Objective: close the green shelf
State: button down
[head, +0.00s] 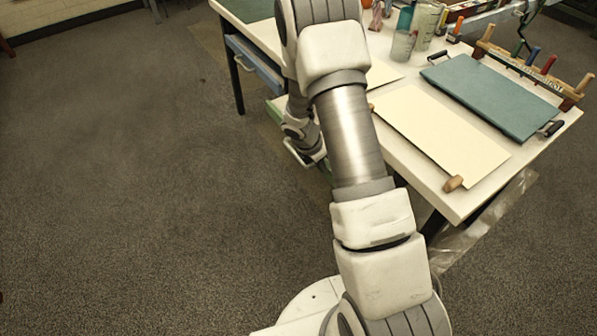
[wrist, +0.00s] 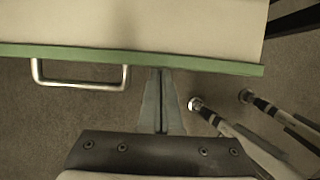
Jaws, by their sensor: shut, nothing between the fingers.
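The green shelf (wrist: 200,64) shows in the wrist view as a pale panel with a green front edge, with a metal bar handle (wrist: 80,86) on its left part. My gripper (wrist: 161,72) is shut and empty. Its fingertips are at the green front, right of the handle; I cannot tell whether they touch it. In the head view a small green piece of the shelf (head: 274,112) shows below the table, left of my arm, standing out from under the tabletop. My arm hides most of it and the fingertips there.
A blue drawer (head: 256,64) stands out under the white table (head: 470,205). The tabletop holds a cream sheet (head: 440,135), a teal tray (head: 490,95), a rack of colored tools and cups. Pale rods (wrist: 245,130) lie right of my gripper. Open carpet is at left.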

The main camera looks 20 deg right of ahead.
jog(key=shift+w+d+p, duration=0.2)
jog(key=shift+d, duration=0.55)
jog(key=shift+w+d+p, duration=0.15)
jog(key=shift+w+d, duration=0.05)
jog(key=shift+d, duration=0.5)
jog(key=shift+w+d+p, duration=0.2)
jog(key=shift+d, duration=0.55)
jog(key=shift+a, duration=0.1)
